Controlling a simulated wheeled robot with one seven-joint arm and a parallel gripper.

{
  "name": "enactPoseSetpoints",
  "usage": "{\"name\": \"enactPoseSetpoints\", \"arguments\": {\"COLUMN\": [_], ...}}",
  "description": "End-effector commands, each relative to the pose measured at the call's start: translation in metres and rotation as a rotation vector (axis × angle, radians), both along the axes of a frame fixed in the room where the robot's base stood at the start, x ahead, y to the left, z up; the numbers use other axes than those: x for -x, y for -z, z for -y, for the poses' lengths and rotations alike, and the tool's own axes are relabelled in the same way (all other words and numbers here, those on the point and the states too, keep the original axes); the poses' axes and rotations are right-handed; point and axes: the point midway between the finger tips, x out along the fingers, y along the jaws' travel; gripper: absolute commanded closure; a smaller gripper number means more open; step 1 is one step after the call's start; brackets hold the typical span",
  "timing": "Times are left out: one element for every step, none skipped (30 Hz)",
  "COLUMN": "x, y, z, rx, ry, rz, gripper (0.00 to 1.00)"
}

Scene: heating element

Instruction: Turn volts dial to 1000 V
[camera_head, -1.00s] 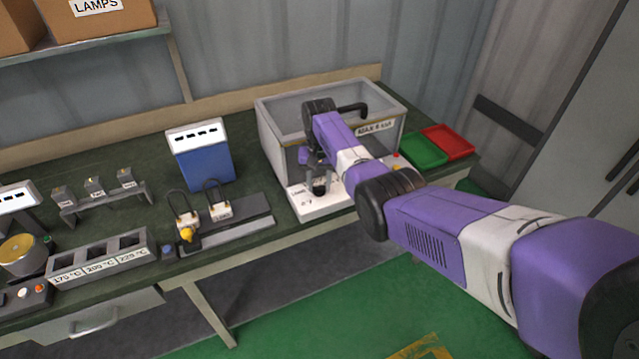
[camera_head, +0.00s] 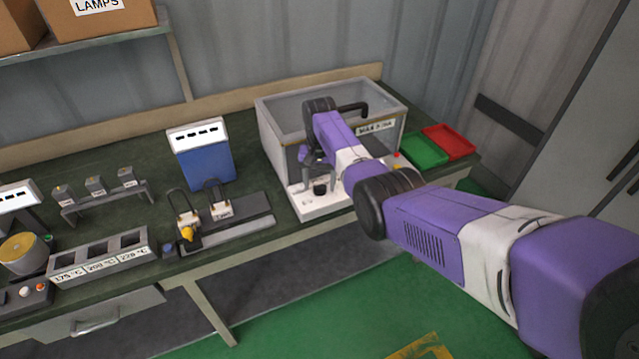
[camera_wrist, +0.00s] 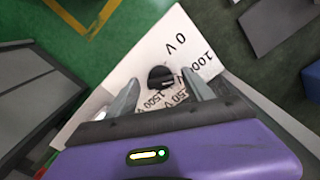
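The volts dial (camera_head: 320,188) is a small black knob on the white panel (camera_head: 318,208) at the front of the clear-walled box. In the wrist view the dial (camera_wrist: 160,77) sits between my fingertips, with printed labels around it. "0 V" is above it, a partly cut "1000" label (camera_wrist: 203,62) is to its right, and "1500" is below it. A small pale mark shows on the dial's lower right side, but its exact aim is hard to tell. My gripper (camera_head: 318,172) is open, its fingers apart on either side of the dial, and seems just above it.
The clear-walled box (camera_head: 277,152) with a black handle stands behind the panel. Green (camera_head: 424,150) and red (camera_head: 449,141) trays are to its right. A blue unit (camera_head: 204,163) and a grey fixture with two terminals are to its left.

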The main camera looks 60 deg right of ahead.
Motion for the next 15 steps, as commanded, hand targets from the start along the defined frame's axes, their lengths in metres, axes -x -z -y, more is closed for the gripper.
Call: {"name": "enactPoseSetpoints", "arguments": {"x": [0.0,0.0,0.0,0.0,0.0,0.0,0.0,0.0,0.0,-0.001,-0.001,-0.001,-0.001,-0.001,-0.001], "y": [0.0,0.0,0.0,0.0,0.0,0.0,-0.001,-0.002,-0.006,-0.009,-0.013,-0.018,-0.023,-0.028,-0.035], "z": [0.0,0.0,0.0,0.0,0.0,0.0,0.0,0.0,0.0,0.0,0.0,0.0,0.0,0.0,0.0], "rx": [0.0,-0.001,-0.001,-0.001,-0.001,-0.001,-0.001,0.0,0.0,0.001,0.001,0.002,0.002,0.002,0.002], "ry": [0.0,0.0,0.0,0.0,0.0,0.0,0.0,0.0,-0.001,-0.001,-0.001,-0.001,-0.001,-0.001,-0.001], "rz": [0.0,0.0,0.0,0.0,0.0,0.0,0.0,0.0,0.0,0.002,0.002,0.002,0.002,0.002,0.002], "gripper": [0.4,0.4,0.4,0.4,0.4,0.4,0.4,0.4,0.4,0.4,0.4,0.4,0.4,0.4,0.4]}}
